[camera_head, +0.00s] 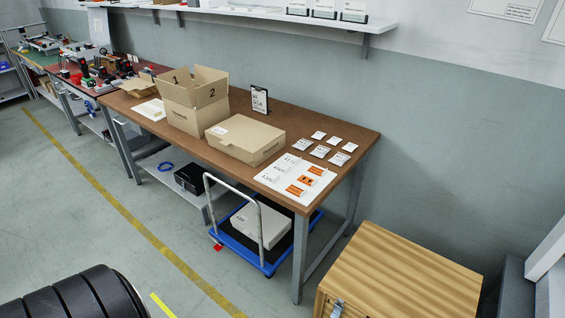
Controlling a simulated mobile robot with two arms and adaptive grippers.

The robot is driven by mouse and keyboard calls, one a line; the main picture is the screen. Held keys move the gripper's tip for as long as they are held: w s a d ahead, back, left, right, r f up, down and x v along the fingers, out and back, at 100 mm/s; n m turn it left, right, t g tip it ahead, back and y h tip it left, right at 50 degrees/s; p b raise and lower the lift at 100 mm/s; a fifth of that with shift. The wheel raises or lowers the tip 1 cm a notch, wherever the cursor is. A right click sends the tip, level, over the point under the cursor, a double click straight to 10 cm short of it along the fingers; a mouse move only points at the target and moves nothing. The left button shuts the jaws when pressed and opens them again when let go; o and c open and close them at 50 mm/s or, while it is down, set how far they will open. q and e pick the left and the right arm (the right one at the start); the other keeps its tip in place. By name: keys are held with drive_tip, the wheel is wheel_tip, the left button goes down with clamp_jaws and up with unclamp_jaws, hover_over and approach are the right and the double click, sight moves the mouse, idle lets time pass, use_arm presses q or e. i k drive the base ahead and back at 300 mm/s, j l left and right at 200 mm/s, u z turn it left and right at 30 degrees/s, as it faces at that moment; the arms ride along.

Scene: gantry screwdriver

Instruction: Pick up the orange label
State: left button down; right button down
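Three orange labels lie on a white sheet (270,178) near the right front corner of the brown workbench (345,125). The far orange label (316,170) is at the sheet's right edge. The middle orange label (306,181) bears dark marks. The near orange label (294,190) is closest to the bench's front edge. Printed codes stand on the sheet to the left of the labels. Neither of my grippers is in view.
A closed cardboard box (245,138) and an open box (198,115) stand left of the sheet. Several small white packets (320,151) lie behind it. A blue trolley (262,264) is under the bench; a wooden crate (400,270) stands at right.

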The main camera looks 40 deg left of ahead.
sight(313, 170)
drive_tip(key=u, duration=1)
